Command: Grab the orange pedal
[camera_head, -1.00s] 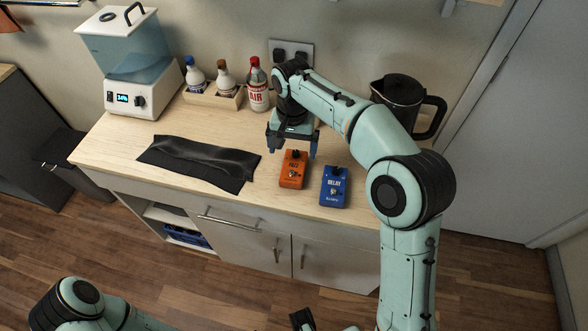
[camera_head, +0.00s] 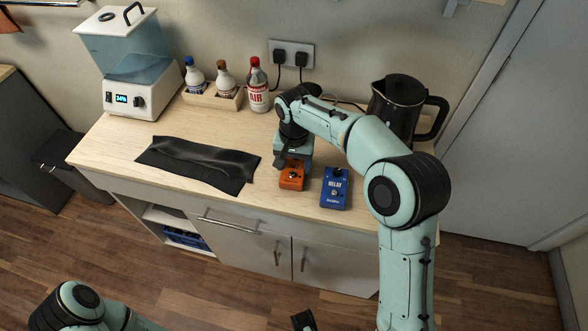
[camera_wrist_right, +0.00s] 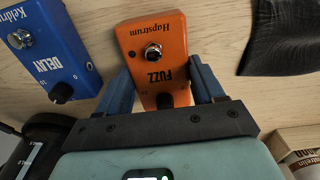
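The orange pedal (camera_head: 291,178) lies on the wooden counter in front of my right gripper's palm. In the right wrist view the orange pedal (camera_wrist_right: 153,50) lies between the two blue fingers of my right gripper (camera_wrist_right: 160,82). The fingers sit close against its two sides, with no clear gap, and look shut on it. In the head view my right gripper (camera_head: 290,165) hides the pedal's far part. The pedal appears to rest on the counter.
A blue pedal (camera_head: 335,188) lies just right of the orange one. A black cloth (camera_head: 200,163) lies to the left. Bottles stand in a wooden tray (camera_head: 213,100) at the back, and a black kettle (camera_head: 398,105) stands behind my right arm. The counter's front edge is close.

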